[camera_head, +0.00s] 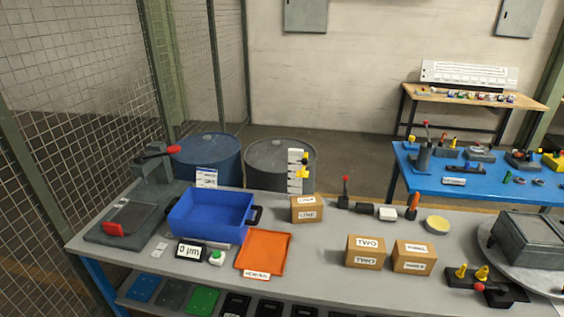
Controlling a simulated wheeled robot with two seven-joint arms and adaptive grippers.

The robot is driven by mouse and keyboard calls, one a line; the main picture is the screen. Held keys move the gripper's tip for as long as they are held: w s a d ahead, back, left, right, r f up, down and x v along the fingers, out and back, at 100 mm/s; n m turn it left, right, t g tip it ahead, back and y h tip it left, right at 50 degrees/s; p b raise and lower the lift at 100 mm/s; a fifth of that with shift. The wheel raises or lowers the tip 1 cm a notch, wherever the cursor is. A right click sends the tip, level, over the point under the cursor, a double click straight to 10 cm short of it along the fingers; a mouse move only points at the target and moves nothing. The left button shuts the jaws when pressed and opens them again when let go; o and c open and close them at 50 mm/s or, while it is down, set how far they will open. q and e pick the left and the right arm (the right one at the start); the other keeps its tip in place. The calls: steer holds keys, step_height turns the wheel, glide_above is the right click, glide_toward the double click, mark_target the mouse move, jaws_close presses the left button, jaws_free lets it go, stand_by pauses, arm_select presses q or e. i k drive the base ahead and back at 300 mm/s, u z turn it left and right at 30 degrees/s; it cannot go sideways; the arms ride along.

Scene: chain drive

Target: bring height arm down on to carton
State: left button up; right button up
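The height gauge is a white upright scale (294,178) behind the carton marked ONE, at the back of the grey bench. Its yellow height arm (303,173) sits partway up the scale. The carton marked ONE (307,215) stands in front of the scale, and the yellow arm appears above its top with a gap. A carton marked TWO (366,258) and another carton with a hard-to-read label (412,263) stand nearer the front, right of centre. Neither of my grippers is in view.
Small levers (345,193) and a yellow disc (437,225) stand right of carton ONE. A grey box (535,238) occupies the right end.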

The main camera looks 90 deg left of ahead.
mark_target(302, 174)
steer(key=k, duration=0.85)
steer(key=u, duration=0.2)
